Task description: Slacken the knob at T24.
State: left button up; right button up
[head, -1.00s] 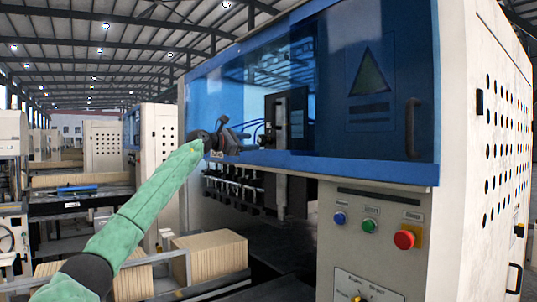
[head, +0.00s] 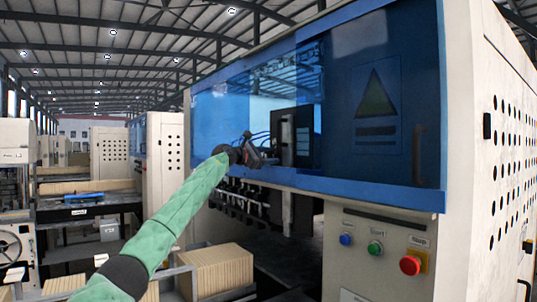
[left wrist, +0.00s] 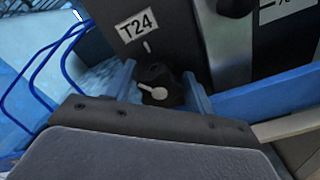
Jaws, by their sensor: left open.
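The T24 label (left wrist: 137,26) is a white tag on a dark panel in the left wrist view. The black knob (left wrist: 160,86) sits just below it, with a pale pointer mark on its face. My left gripper (left wrist: 163,82) is open, with one blue finger on each side of the knob; I cannot tell whether they touch it. In the head view my left gripper (head: 262,153) is at the dark unit (head: 288,137) on the machine's blue front, and the knob cannot be made out there. My right gripper is not in view.
The machine's blue cover (head: 370,110) spans the area right of the gripper. Blue cables (left wrist: 38,80) hang left of the panel. Below are a red stop button (head: 410,265), a green button (head: 375,248) and stacked boards (head: 215,268).

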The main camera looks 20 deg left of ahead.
pick_arm(q)
jog(key=shift+w+f, duration=0.1)
jog(key=c, duration=0.7)
